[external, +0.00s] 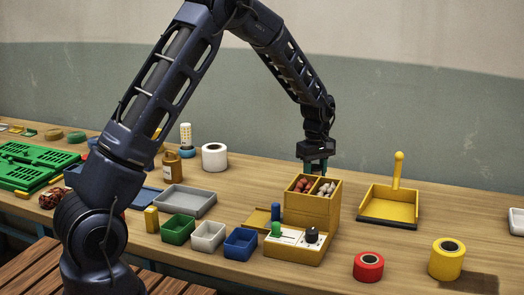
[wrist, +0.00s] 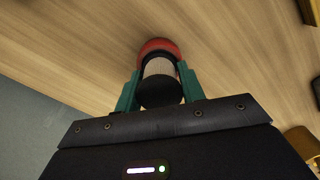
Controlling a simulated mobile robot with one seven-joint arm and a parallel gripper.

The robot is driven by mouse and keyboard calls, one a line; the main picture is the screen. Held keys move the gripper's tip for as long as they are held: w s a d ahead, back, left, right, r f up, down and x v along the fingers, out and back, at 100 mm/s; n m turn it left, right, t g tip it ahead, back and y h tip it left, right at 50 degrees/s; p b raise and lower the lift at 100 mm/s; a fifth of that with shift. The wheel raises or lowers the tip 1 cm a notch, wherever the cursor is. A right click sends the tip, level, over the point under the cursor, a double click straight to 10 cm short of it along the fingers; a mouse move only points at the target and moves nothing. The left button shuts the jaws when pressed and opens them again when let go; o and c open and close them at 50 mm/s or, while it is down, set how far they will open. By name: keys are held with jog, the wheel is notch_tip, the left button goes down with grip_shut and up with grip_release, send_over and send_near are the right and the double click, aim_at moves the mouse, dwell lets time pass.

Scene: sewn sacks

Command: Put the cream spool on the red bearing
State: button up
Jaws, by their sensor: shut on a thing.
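My gripper (wrist: 160,80) is shut on the cream spool (wrist: 160,68), with one teal finger on each side of it. In the wrist view the spool has a dark near end, a pale ridged body and a dark far edge. The red bearing (wrist: 158,45) shows as a red round rim just past the spool's far end, lined up with it. I cannot tell whether the two touch. In the external view my gripper (external: 315,160) points down behind the yellow box, which hides the spool and the bearing.
The yellow compartment box (external: 313,215) stands in front of my gripper. A yellow dustpan (external: 388,207) is to the right. A red roll (external: 368,268) and a yellow roll (external: 447,262) stand at the front right. Small bins (external: 208,237) and a grey tray (external: 185,202) are left.

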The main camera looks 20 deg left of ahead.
aim_at(314, 166)
jog(key=o, duration=1)
jog(key=shift+f, duration=0.1)
jog(key=shift+c, duration=0.2)
notch_tip(314, 166, up, 12)
jog(key=shift+f, duration=0.2)
jog(key=s+a+r+m+t+h, duration=0.15)
jog(key=s+a+r+m, duration=0.35)
jog(key=s+a+r, duration=1.25)
jog(key=s+a+m+t, duration=0.1)
jog(key=s+a, duration=0.4)
jog(key=s, duration=0.7)
jog(key=s+a+f+m+t+y, duration=0.1)
jog(key=s+a+m, duration=0.3)
jog(key=s, duration=0.8)
jog(key=shift+a+m+t, duration=0.3)
jog(key=shift+a+t, duration=0.25)
jog(key=shift+a, duration=0.7)
